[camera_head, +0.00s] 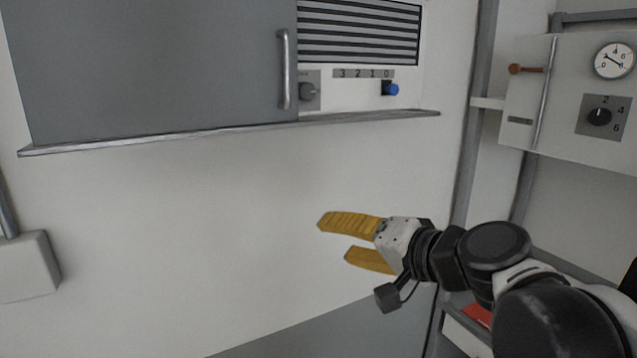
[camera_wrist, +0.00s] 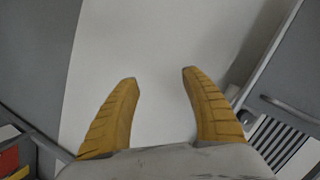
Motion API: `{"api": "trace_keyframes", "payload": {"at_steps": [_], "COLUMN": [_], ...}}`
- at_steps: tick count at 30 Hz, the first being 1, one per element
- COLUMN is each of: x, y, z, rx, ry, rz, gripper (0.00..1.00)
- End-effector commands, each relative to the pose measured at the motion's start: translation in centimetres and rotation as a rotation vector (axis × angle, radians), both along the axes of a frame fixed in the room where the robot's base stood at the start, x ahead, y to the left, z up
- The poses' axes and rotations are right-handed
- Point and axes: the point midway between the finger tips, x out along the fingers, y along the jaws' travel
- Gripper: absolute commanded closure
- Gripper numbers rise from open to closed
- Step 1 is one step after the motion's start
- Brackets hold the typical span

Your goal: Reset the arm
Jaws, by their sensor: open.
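My gripper (camera_head: 334,240) has two ridged yellow fingers. In the head view it reaches in from the right on my arm and points left, in front of the white panel and below the metal ledge. Its fingers are apart with nothing between them. In the wrist view my gripper (camera_wrist: 158,76) also shows open and empty, with the plain white panel (camera_wrist: 155,35) beyond the fingertips. I cannot tell the exact gap between the fingertips and the panel.
A grey cabinet door (camera_head: 150,65) with a vertical handle (camera_head: 284,70) is above the metal ledge (camera_head: 230,132). A dial box (camera_head: 600,110) is at far right. A white box (camera_head: 25,268) is at left.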

Motion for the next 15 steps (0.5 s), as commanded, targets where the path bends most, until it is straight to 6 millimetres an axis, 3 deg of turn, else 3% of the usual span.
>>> {"api": "trace_keyframes", "payload": {"at_steps": [1, 6, 12, 15], "x": [-1.4, -5.9, -10.8, -12.7], "y": [-0.5, -3.3, -8.7, -11.3], "z": [-6.0, -19.4, -33.6, -38.3], "rx": [-0.08, -0.365, -0.69, -0.818], "ry": [0.015, 0.086, 0.18, 0.221], "rz": [0.012, 0.043, 0.048, 0.04], "gripper": [0.45, 0.45, 0.45, 0.45]}}
